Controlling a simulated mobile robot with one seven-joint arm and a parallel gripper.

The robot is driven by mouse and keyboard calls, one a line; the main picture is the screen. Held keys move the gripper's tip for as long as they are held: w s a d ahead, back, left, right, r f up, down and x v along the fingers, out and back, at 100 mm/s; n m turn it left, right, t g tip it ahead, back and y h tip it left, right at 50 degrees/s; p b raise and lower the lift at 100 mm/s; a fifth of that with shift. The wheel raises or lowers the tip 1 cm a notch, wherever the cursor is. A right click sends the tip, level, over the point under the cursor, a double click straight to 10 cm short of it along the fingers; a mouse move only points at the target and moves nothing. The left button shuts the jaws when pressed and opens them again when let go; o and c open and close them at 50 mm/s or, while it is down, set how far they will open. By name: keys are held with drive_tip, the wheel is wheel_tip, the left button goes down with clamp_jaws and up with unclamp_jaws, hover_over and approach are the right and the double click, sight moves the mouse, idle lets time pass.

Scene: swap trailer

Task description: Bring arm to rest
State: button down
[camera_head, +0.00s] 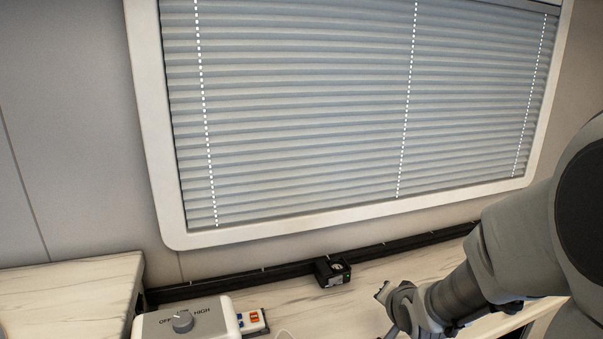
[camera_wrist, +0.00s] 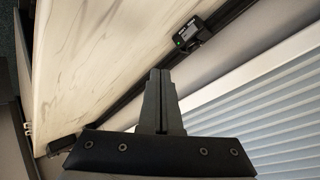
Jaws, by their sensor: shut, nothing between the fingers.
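My gripper (camera_wrist: 160,75) shows in the wrist view with its two dark fingers pressed together and nothing between them. It is in free space in front of the wall and the worktop. In the head view my grey arm comes in from the right edge and reaches down over the worktop (camera_head: 375,285). The fingertips cannot be made out clearly there.
A white box with an OFF-LOW-HIGH knob (camera_head: 183,321) stands at the bottom left. A small black device (camera_head: 332,271) sits on the black rail (camera_head: 235,283) along the wall; it also shows in the wrist view (camera_wrist: 192,33). A window with closed blinds (camera_head: 350,100) is behind.

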drive_tip(key=s+a+r+n+g, duration=0.2)
drive_tip(key=s+r+n, duration=0.3)
drive_tip(key=s, duration=0.6)
drive_tip(key=s+a+r+n+g, duration=0.1)
drive_tip(key=s+r+n+g, duration=0.2)
drive_tip(key=s+r, duration=0.65)
wheel_tip(320, 180, up, 14)
drive_tip(key=s+p, duration=0.3)
drive_tip(key=p, duration=1.4)
drive_tip(key=shift+a+r, duration=0.15)
drive_tip(key=shift+r, duration=0.1)
drive_tip(key=shift+a, duration=0.1)
